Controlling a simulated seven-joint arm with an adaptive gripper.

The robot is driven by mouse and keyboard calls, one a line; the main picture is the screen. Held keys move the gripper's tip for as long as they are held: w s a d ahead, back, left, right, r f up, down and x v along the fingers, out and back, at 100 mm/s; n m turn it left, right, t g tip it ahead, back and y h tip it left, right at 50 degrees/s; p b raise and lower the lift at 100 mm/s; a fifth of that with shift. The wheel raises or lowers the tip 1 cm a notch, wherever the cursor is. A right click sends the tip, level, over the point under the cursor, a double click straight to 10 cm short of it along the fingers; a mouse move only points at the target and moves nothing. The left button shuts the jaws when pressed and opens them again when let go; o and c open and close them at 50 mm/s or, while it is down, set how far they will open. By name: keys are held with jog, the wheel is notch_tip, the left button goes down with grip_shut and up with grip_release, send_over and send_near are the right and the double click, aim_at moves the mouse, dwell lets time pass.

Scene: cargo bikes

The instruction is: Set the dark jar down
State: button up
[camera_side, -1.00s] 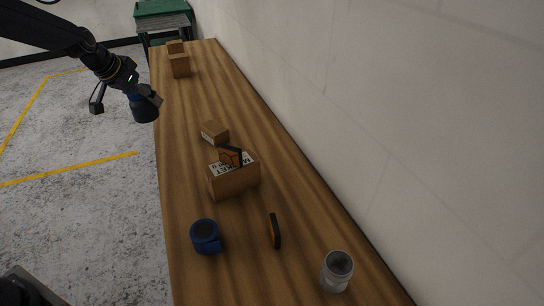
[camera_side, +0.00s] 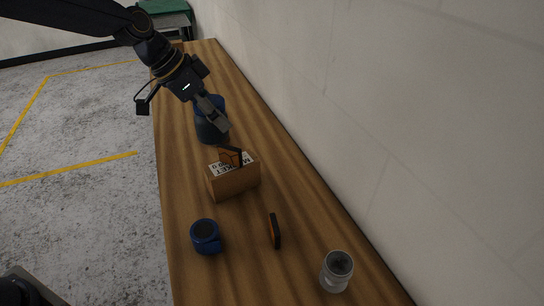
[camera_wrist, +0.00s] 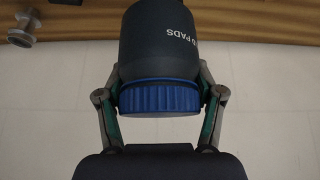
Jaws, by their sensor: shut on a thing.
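The dark jar (camera_side: 207,131) has a dark body and a blue lid. My gripper (camera_side: 213,118) is shut on it, over the wooden table (camera_side: 290,190) and behind the labelled cardboard box. In the wrist view the jar (camera_wrist: 158,45) lies between the two fingers (camera_wrist: 160,108), which grip it at the ribbed blue lid (camera_wrist: 160,97). Part of a white label reading "PADS" shows on its body. In the side view the fingers cover part of the jar. I cannot tell whether its base touches the table.
A cardboard box (camera_side: 233,182) with an orange-and-black item (camera_side: 230,156) on top stands just in front of the jar. A wall (camera_side: 420,120) runs along the right.

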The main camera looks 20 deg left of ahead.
jog(key=s+d+m, duration=0.1)
jog(key=s+d, duration=0.2)
jog(key=d, duration=0.1)
jog(key=s+d+m+g+h, duration=0.1)
jog(key=s+d+m, duration=0.1)
jog(key=s+d, duration=0.1)
jog(key=s+d+m+g, duration=0.1)
jog(key=s+d+m, duration=0.1)
jog(key=d, duration=0.3)
jog(key=shift+s+d+r+h, duration=0.15)
jog(key=shift+s+d+h, duration=0.2)
jog(key=shift+s, duration=0.15)
jog(key=s+d+m+g, duration=0.3)
jog(key=s+d+m, duration=0.2)
jog(key=s+d, duration=0.45)
jog(key=shift+h, duration=0.25)
jog(key=f, duration=0.5)
jog(key=s+a+f, duration=0.1)
jog(key=f, duration=1)
jog(key=shift+s+a+f, duration=0.2)
jog(key=shift+s+f, duration=0.05)
jog(key=shift+w+f, duration=0.1)
jog(key=shift+f, duration=0.25)
jog(key=shift+f, duration=0.1)
jog(key=o, duration=1.3)
jog(key=shift+c, duration=0.2)
